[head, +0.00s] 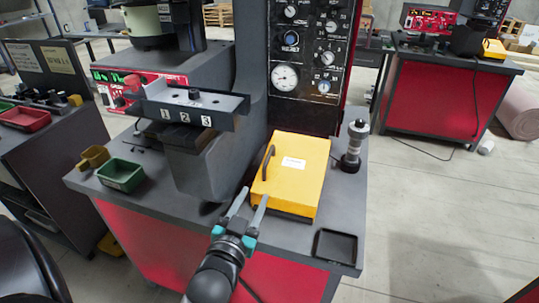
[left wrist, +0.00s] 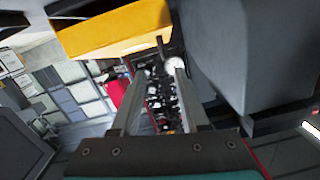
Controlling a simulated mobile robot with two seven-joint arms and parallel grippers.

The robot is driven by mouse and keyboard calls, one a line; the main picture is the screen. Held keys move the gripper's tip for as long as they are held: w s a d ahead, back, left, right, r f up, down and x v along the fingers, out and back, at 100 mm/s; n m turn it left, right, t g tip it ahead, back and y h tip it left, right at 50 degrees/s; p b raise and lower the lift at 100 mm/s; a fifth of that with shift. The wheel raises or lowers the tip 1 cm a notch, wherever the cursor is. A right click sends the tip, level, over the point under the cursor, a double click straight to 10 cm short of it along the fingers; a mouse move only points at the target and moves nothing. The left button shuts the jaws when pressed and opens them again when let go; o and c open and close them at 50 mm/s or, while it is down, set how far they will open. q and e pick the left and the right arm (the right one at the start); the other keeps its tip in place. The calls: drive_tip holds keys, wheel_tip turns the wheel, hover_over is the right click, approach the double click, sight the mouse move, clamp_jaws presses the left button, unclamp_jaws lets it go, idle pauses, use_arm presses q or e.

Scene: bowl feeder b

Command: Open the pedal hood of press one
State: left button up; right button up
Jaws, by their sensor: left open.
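The yellow pedal hood (head: 298,165) sits down on the dark top of press one, with a white label and a black bar handle (head: 268,161) along its left side. My left gripper (head: 252,194) is open and empty in front of the hood's left front corner, its fingers pointing towards the handle. In the left wrist view the yellow hood (left wrist: 115,32) is at the upper left, beyond the open fingers (left wrist: 157,72). I see no contact with the handle. What lies under the hood is hidden. My right gripper is not in view.
The press body with the 1-2-3 fixture (head: 190,108) stands left of the hood. A grey cylindrical device (head: 355,143) stands right of it, and a black tray (head: 335,246) lies at the front right. A green bin (head: 121,174) is at the left. The gauge panel (head: 308,60) rises behind.

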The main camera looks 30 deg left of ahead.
sight(267, 161)
use_arm(q)
drive_tip(key=shift+t, duration=0.4)
drive_tip(key=x, duration=0.3)
drive_tip(key=b+x, duration=0.1)
drive_tip(key=x, duration=0.2)
drive_tip(key=r+x, duration=0.1)
drive_tip(key=x, duration=0.2)
drive_tip(key=shift+w+a+b, duration=0.25)
drive_tip(key=shift+a+b, duration=0.05)
drive_tip(key=shift+a, duration=0.05)
drive_tip(key=b+x, duration=0.1)
drive_tip(key=x, duration=0.3)
drive_tip(key=shift+w+f, duration=0.1)
drive_tip(key=shift+w, duration=0.15)
drive_tip(key=shift+w+a, duration=0.2)
drive_tip(key=shift+w, duration=0.35)
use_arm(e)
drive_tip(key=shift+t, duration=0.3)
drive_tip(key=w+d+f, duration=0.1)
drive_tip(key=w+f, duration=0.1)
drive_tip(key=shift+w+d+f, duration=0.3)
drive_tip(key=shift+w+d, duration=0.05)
use_arm(q)
clamp_jaws()
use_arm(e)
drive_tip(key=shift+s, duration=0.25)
